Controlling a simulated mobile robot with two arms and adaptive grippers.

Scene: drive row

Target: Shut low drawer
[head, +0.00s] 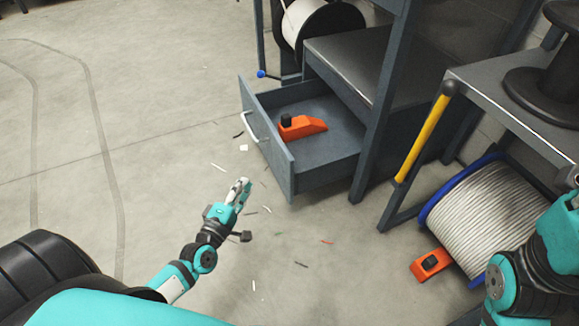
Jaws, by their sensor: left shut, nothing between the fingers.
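The low drawer (268,143) is a grey-blue box under a dark metal shelf unit, pulled well out to the left. A pale bar handle (249,127) is on its front. An orange tool with a black knob (302,126) lies inside the drawer. My left gripper (242,184) is shut and empty, in front of the drawer and apart from its front panel in the picture. My right arm shows at the right edge, but its gripper is out of view.
A blue-rimmed spool of pale cable (489,212) and an orange block (431,264) stand on the floor at right, below a bench with a yellow bar (424,138). Small scraps litter the floor by the drawer. The floor at left is clear.

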